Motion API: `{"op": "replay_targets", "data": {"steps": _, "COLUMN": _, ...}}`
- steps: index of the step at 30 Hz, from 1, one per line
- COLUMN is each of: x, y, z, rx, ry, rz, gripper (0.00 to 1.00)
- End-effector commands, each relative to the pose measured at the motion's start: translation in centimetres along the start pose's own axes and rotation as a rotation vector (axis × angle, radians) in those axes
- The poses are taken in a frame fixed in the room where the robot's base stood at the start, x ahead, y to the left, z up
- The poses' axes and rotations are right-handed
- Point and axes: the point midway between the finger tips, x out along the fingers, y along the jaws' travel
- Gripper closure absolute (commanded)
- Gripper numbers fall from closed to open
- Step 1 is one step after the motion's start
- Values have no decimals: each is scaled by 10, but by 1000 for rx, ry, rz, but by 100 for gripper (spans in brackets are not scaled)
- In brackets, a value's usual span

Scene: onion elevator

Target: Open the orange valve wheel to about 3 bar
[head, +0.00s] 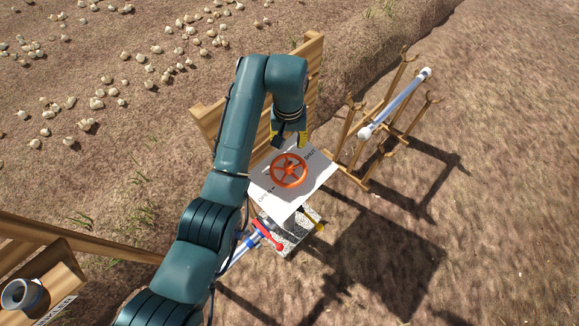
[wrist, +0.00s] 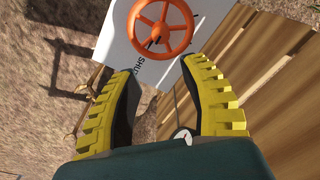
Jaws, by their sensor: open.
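The orange valve wheel (head: 289,170) is mounted on a white panel (head: 268,200) with lettering that includes SHUT and an arrow. In the wrist view the wheel (wrist: 160,30) lies at the top, beyond the fingertips. My gripper (head: 287,137) is above and behind the wheel in the head view, apart from it. In the wrist view its yellow-ridged fingers (wrist: 158,75) are spread with nothing between them. A small round gauge-like disc (wrist: 182,135) shows between the finger bases; its reading is too small to make out.
A wooden board (head: 315,75) stands close behind the wheel. A wooden rack (head: 352,125) holding a white-tipped pipe (head: 395,103) stands to the right. Below the panel are a red lever (head: 268,238) and a blue-and-white pipe (head: 245,247). Bare soil lies to the lower right.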

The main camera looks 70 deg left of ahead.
Motion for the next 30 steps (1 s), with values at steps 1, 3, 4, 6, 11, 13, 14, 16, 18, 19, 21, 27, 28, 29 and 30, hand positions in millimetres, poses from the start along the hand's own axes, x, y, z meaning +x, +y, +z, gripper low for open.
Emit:
{"op": "replay_targets", "data": {"steps": 1, "x": 5, "y": -2, "z": 1, "rx": -5, "ry": -11, "rz": -3, "gripper": 55}}
{"op": "replay_targets", "data": {"steps": 3, "x": 12, "y": -2, "z": 2, "rx": -5, "ry": -14, "rz": -4, "gripper": 55}}
{"op": "replay_targets", "data": {"steps": 4, "x": 17, "y": -2, "z": 2, "rx": -4, "ry": -13, "rz": -4, "gripper": 55}}
{"op": "replay_targets", "data": {"steps": 6, "x": 32, "y": -2, "z": 3, "rx": -4, "ry": -15, "rz": -4, "gripper": 55}}
{"op": "replay_targets", "data": {"steps": 11, "x": 72, "y": -2, "z": 3, "rx": -2, "ry": -13, "rz": -4, "gripper": 55}}
{"op": "replay_targets", "data": {"steps": 13, "x": 89, "y": -2, "z": 3, "rx": -2, "ry": -13, "rz": -4, "gripper": 55}}
{"op": "replay_targets", "data": {"steps": 14, "x": 96, "y": -2, "z": 3, "rx": -2, "ry": -12, "rz": -4, "gripper": 55}}
{"op": "replay_targets", "data": {"steps": 16, "x": 113, "y": -2, "z": 3, "rx": -1, "ry": -13, "rz": -4, "gripper": 55}}
{"op": "replay_targets", "data": {"steps": 18, "x": 129, "y": -2, "z": 3, "rx": -1, "ry": -11, "rz": -3, "gripper": 55}}
{"op": "replay_targets", "data": {"steps": 19, "x": 135, "y": -2, "z": 3, "rx": -1, "ry": -10, "rz": -3, "gripper": 55}}
{"op": "replay_targets", "data": {"steps": 21, "x": 147, "y": -2, "z": 2, "rx": -1, "ry": -9, "rz": -3, "gripper": 55}}
{"op": "replay_targets", "data": {"steps": 27, "x": 163, "y": -2, "z": 2, "rx": -1, "ry": -8, "rz": -2, "gripper": 55}}
{"op": "replay_targets", "data": {"steps": 28, "x": 163, "y": -1, "z": 2, "rx": -1, "ry": -7, "rz": -2, "gripper": 55}}
{"op": "replay_targets", "data": {"steps": 29, "x": 164, "y": -1, "z": 2, "rx": -1, "ry": -7, "rz": -2, "gripper": 55}}
{"op": "replay_targets", "data": {"steps": 30, "x": 164, "y": -1, "z": 2, "rx": -1, "ry": -6, "rz": -2, "gripper": 55}}
